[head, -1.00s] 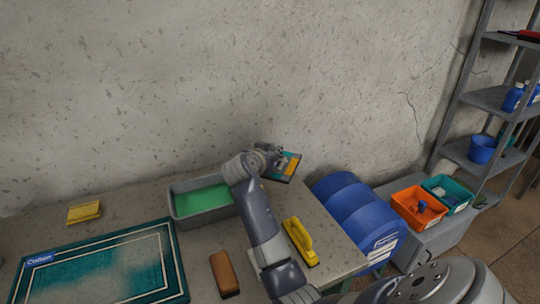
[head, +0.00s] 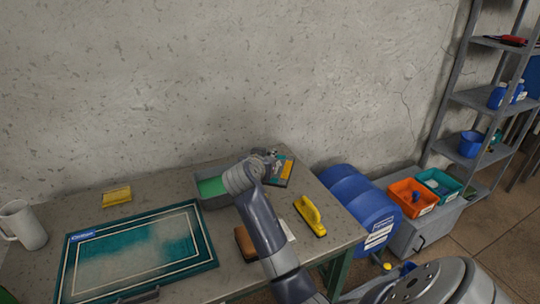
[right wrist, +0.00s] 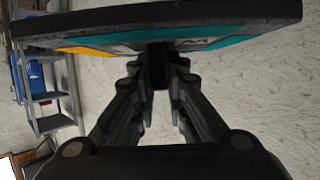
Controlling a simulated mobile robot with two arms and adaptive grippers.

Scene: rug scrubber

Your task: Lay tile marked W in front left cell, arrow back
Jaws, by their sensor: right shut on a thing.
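My right gripper (head: 270,157) is at the back of the table near the wall. It is shut on a flat, dark-edged tile (head: 286,171) with teal, orange and yellow areas. In the right wrist view the tile (right wrist: 225,27) spans the top edge, with the fingers (right wrist: 158,75) closed on its near side. My left gripper is not in view.
A grey bin (head: 215,203) with green inside stands partly behind my right arm. A brown block (head: 243,243), a yellow-handled brush (head: 311,216), a yellow block (head: 117,196) and a white mug (head: 22,225) are on the table. Blue drums (head: 362,208) stand to the right.

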